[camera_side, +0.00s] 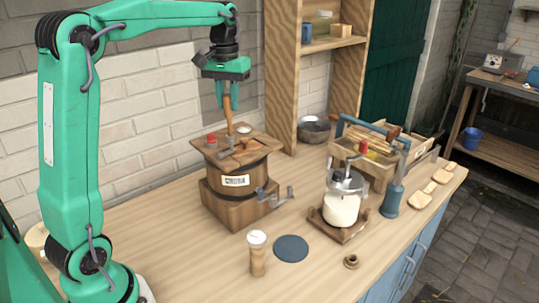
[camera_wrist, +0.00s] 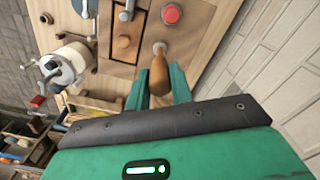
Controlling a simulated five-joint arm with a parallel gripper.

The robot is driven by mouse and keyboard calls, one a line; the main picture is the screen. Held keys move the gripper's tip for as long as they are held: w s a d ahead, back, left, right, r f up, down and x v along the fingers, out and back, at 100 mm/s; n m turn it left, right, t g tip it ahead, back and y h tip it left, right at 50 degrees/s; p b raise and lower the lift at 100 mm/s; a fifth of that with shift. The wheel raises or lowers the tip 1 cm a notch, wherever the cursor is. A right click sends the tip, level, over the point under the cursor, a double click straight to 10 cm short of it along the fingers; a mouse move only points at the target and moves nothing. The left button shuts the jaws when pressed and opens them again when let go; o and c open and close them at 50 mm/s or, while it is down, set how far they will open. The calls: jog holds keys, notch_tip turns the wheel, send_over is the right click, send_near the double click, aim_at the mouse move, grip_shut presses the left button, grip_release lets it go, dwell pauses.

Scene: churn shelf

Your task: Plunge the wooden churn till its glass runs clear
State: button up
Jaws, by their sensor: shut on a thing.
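The wooden churn (camera_side: 237,178) stands on the bench, a dark round tub on a square block with a square plank lid. A pale label is on its front. Its tan wooden plunger handle (camera_side: 227,104) rises from the lid and also shows in the wrist view (camera_wrist: 158,76). My gripper (camera_side: 227,83) is shut on the upper handle, above the lid. The lid (camera_wrist: 120,72) carries a red knob (camera_side: 211,140), wooden fittings and a pale round piece (camera_side: 243,129). I cannot tell whether that piece is the glass, or how clear it is.
A glass jar churn (camera_side: 342,205) with white contents stands to the right. A wooden shelf (camera_side: 281,78) rises behind; the bench's left front is clear.

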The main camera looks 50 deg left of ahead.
aim_at(229, 116)
jog(key=shift+f, duration=2.6)
jog(key=o, duration=1)
jog(key=shift+r, duration=3.45)
jog(key=shift+d, duration=0.1)
